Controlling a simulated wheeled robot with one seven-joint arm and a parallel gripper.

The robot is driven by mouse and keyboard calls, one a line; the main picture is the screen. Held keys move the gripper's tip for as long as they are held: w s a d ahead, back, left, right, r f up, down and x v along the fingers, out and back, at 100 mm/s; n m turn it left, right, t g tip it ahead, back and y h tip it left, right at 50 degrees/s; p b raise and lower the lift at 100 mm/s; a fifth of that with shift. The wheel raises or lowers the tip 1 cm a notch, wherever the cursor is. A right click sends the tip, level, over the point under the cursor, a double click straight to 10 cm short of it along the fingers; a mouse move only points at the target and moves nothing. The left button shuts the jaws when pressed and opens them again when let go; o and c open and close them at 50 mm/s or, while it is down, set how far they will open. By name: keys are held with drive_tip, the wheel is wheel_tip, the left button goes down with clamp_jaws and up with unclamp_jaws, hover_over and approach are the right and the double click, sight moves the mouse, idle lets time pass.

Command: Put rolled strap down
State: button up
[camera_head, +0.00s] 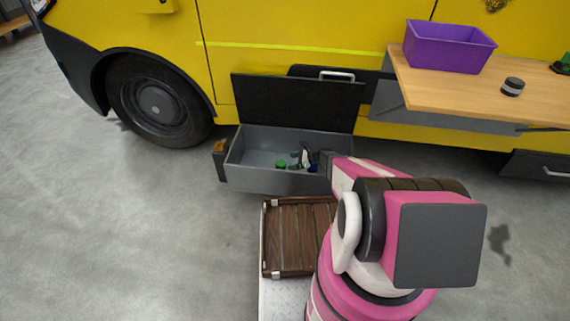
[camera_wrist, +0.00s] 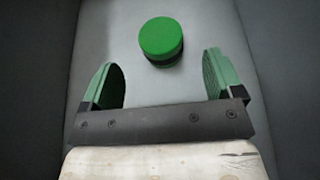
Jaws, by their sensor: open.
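A short round roll, green on top with a dark band below, looks like the rolled strap (camera_wrist: 161,38). It rests on the grey floor of the open locker drawer (camera_head: 250,178), and its green top also shows in the head view (camera_head: 280,164). My gripper (camera_wrist: 162,66) is open, with its green-padded fingers well apart. The roll lies beyond and between the fingertips in the wrist view, and neither finger appears to touch it. In the head view my arm reaches into the right part of the drawer and partly hides the gripper.
The drawer's dark lid (camera_head: 297,100) stands raised behind it. A slatted wooden crate (camera_head: 290,205) is in front. A wooden shelf (camera_head: 455,90) at right carries a purple bin (camera_head: 447,50) and a dark banded cylinder (camera_head: 512,87). The floor at left is clear.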

drive_tip(key=v, duration=0.4)
drive_tip(key=shift+d+r, duration=0.1)
drive_tip(key=s+d+r+n+g+h, duration=0.1)
drive_tip(key=s+r+n+h, duration=0.3)
drive_tip(key=r, duration=0.7)
drive_tip(key=s+d+r+n+h, duration=0.3)
drive_tip(key=s+r+n+h, duration=0.2)
drive_tip(key=s+r+n, duration=0.4)
drive_tip(key=s+d+r+n+g+h, duration=0.1)
drive_tip(key=s+d+r+n+h, duration=0.1)
drive_tip(key=s+r+n+h, duration=0.2)
drive_tip(key=s+r+n, duration=0.3)
drive_tip(key=s+r, duration=0.4)
drive_tip(key=r, duration=0.2)
drive_tip(key=shift+s+r+g, duration=0.2)
drive_tip(key=shift+g, duration=0.1)
